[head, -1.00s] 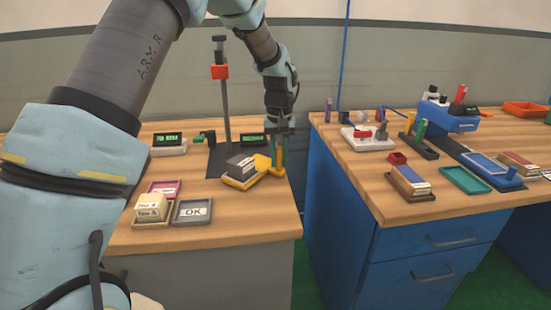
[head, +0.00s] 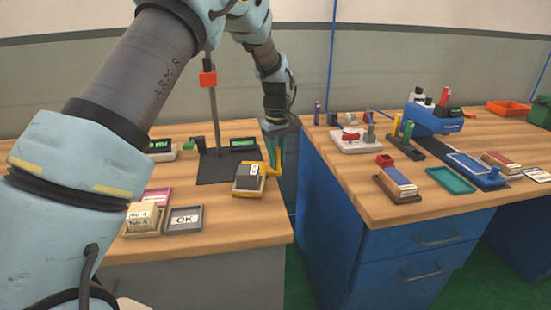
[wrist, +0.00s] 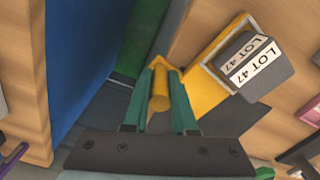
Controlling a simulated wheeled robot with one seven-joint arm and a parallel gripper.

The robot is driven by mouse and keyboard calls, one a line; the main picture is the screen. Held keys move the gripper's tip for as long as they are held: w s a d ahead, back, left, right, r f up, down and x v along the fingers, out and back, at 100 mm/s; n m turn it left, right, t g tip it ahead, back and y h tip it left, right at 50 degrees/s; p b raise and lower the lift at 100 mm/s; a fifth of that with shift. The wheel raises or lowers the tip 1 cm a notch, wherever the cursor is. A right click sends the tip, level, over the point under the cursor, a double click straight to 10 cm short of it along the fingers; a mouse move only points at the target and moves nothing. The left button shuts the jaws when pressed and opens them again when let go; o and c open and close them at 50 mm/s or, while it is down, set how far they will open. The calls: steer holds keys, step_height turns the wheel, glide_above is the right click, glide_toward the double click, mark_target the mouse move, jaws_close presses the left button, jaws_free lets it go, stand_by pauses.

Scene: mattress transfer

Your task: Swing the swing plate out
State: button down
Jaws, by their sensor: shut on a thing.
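The yellow swing plate (head: 277,189) is at the right edge of the left bench and carries a yellow-framed holder with a dark block (head: 250,176) on it. In the wrist view, the block shows two white "LOT 47" labels (wrist: 252,60), and the yellow plate (wrist: 205,94) extends from beside my fingers. My gripper (head: 274,152) is at the plate's upright yellow handle. In the wrist view, its green fingers (wrist: 160,92) are shut on this round handle. The plate's pivot is not clear to see.
A grey post with a red clamp (head: 208,79) stands on a dark base behind the plate. An "OK" tray (head: 184,219) and a cream block (head: 143,217) lie at the front left. A gap separates this bench from the blue-sided right bench (head: 340,205).

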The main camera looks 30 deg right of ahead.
steer(key=shift+w+d+n, duration=0.2)
steer(key=shift+n, duration=0.2)
steer(key=shift+w+d, duration=0.1)
stand_by(0.4)
steer(key=c, duration=0.7)
jaws_free()
steer(key=shift+c, duration=0.2)
step_height(320, 180, up, 11)
steer(key=shift+f+b, duration=0.1)
steer(key=shift+b, duration=0.6)
